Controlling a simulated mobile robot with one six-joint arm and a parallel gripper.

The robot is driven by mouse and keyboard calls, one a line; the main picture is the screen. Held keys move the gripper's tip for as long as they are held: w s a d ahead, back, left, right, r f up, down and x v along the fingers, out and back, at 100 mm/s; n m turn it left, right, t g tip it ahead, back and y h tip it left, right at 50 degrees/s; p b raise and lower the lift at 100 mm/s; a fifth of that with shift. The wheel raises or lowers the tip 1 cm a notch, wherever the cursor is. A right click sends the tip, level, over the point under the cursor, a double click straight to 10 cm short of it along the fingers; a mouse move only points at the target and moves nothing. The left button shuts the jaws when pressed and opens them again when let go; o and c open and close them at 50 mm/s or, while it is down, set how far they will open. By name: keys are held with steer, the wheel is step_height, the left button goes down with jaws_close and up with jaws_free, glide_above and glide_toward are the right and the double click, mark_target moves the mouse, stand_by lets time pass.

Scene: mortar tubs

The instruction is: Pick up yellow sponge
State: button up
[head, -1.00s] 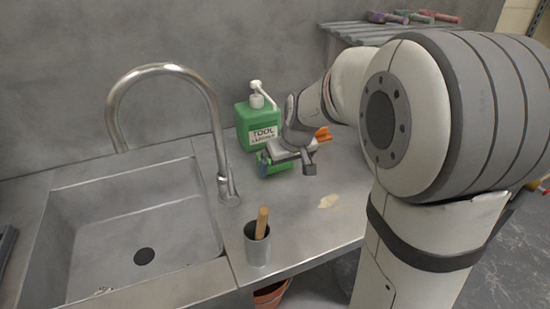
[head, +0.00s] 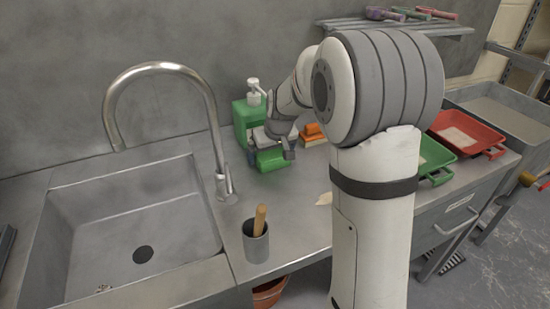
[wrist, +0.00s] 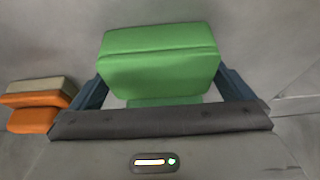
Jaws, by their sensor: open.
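I see no clearly yellow sponge. A green block (head: 272,160) lies on the steel counter in front of the green soap bottle, and it also shows in the wrist view (wrist: 160,62). My gripper (head: 268,150) is low over this block. In the wrist view my gripper (wrist: 160,76) is open, with one blue finger on each side of the block. I cannot tell whether the fingers touch it. An orange block with a tan layer (head: 313,134) lies just right of my gripper. It also shows at the left in the wrist view (wrist: 32,120).
A green pump bottle (head: 243,122) stands close behind my gripper. The steel sink (head: 95,225) and tall faucet (head: 222,180) are at the left. A metal cup with a wooden handle (head: 256,245) stands in front. Red (head: 494,138) and green (head: 442,172) trays are at the right.

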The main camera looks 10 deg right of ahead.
steer(key=shift+c, duration=0.2)
steer(key=c, duration=0.8)
steer(key=shift+o, duration=0.2)
steer(key=shift+r, duration=0.1)
